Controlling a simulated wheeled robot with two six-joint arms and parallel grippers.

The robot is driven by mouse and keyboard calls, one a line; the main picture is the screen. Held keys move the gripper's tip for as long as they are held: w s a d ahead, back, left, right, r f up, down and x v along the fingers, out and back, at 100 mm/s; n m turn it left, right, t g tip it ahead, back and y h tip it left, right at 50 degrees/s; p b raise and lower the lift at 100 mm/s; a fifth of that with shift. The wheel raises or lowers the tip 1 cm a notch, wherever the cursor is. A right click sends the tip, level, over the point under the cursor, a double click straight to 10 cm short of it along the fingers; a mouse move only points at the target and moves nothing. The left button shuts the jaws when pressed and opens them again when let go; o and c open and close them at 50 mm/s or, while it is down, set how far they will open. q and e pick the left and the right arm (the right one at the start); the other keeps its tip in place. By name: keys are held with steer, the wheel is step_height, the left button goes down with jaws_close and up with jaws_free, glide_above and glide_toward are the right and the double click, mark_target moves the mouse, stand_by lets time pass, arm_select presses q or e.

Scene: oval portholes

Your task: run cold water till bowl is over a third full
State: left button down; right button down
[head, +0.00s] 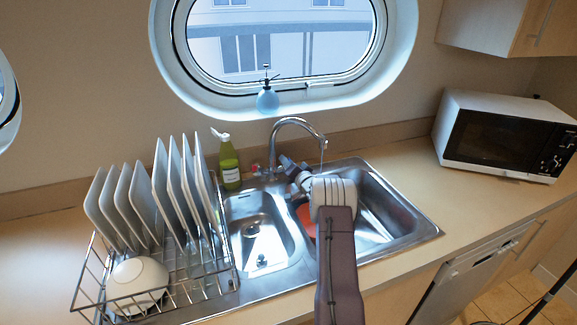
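The chrome tap (298,121) stands behind the sink, its spout arching over the right basin. A thin pale line drops from the spout; it looks like running water. An orange-red bowl (305,218) sits in the right basin, mostly hidden behind my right arm, so its water level cannot be seen. My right gripper (287,164) is at the tap's base, on its right side, where a tap handle may be hidden. I cannot tell whether it touches anything or how far its fingers are apart. A small red-marked knob (256,168) shows left of the tap base. My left gripper is out of view.
A green soap bottle (229,162) stands left of the tap. A dish rack (190,265) with several upright plates and a white bowl (138,282) is at the left. The left basin (262,235) is empty. A microwave (507,137) is at the right.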

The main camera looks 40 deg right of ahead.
steer(key=c, duration=0.9)
jaws_free()
steer(key=shift+o, duration=0.2)
steer(key=b+v, duration=0.4)
steer(key=v, duration=0.5)
